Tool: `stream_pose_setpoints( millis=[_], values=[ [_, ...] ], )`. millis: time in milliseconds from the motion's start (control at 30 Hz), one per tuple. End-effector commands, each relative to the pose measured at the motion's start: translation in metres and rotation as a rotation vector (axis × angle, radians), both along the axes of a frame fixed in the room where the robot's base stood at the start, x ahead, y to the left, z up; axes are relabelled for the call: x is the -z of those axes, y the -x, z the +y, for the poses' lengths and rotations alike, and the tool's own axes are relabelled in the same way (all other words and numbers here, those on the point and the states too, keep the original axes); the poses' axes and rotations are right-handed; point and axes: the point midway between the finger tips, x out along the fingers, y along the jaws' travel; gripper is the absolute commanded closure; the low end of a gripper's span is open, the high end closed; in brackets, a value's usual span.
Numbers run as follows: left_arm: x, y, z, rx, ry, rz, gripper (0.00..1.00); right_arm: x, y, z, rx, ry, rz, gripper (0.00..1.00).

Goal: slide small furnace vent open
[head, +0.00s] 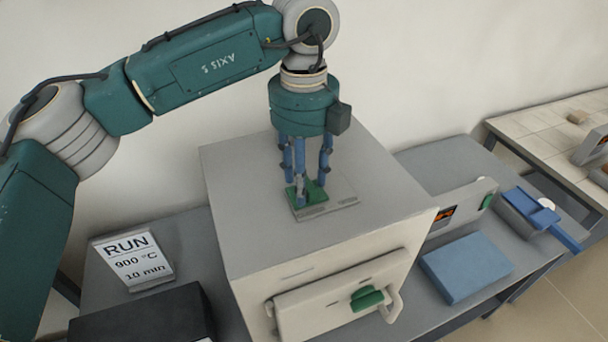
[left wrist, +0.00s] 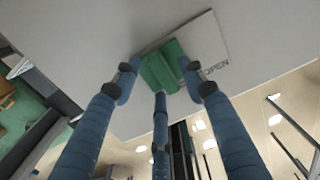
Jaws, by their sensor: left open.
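The small furnace (head: 225,200) is a pale box on the grey bench. On its top lies a light vent plate (head: 345,193) with a green sliding vent piece (head: 320,193) at its left part. In the left wrist view, the green piece (left wrist: 160,72) sits beside the printed word OPEN on the plate (left wrist: 207,45). My left gripper (head: 308,195) points down over the green piece, its three blue fingers open around it. In the left wrist view, the fingertips (left wrist: 160,88) are close to the green piece; I cannot tell whether they touch it. My right gripper is not in view.
The furnace door (head: 330,305) has a green latch and pale handle at the front. A RUN 900 °C sign (head: 132,260) stands left. A blue block (head: 466,267), a panel with a small display (head: 460,213) and a blue-handled item (head: 541,219) lie right.

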Motion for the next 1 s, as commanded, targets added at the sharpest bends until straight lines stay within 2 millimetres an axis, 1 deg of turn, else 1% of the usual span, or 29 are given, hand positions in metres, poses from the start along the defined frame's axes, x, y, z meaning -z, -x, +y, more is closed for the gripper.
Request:
stream_pose_setpoints(
  millis=[33, 167, 200, 233, 433, 533, 600, 733, 833, 1000],
  values=[
    [0.0, 0.0, 0.0, 0.0, 0.0, 0.0, 0.64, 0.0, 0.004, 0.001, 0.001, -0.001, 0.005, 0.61],
    [0.0, 0.0, 0.0, 0.0, 0.0, 0.0, 0.9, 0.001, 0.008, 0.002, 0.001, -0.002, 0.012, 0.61],
    [0.0, 0.0, 0.0, 0.0, 0.0, 0.0, 0.98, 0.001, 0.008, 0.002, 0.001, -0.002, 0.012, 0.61],
    [0.0, 0.0, 0.0, 0.0, 0.0, 0.0, 1.0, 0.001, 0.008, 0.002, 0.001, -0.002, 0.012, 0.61],
    [0.0, -0.001, -0.002, 0.001, 0.0, 0.0, 1.0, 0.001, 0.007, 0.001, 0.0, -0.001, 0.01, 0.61],
    [0.0, -0.005, -0.015, 0.003, 0.0, 0.001, 1.0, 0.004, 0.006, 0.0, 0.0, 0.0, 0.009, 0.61],
    [0.0, -0.01, -0.027, 0.002, 0.001, 0.002, 1.0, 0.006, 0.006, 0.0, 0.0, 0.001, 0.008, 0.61],
    [-0.001, -0.017, -0.044, 0.003, 0.001, 0.002, 1.0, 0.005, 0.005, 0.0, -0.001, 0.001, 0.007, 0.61],
    [-0.001, -0.02, -0.05, 0.001, 0.002, 0.001, 1.0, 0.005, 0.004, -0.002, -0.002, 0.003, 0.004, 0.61],
    [-0.001, -0.02, -0.052, 0.003, 0.004, 0.0, 1.0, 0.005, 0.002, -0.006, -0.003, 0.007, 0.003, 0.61]
  ],
)
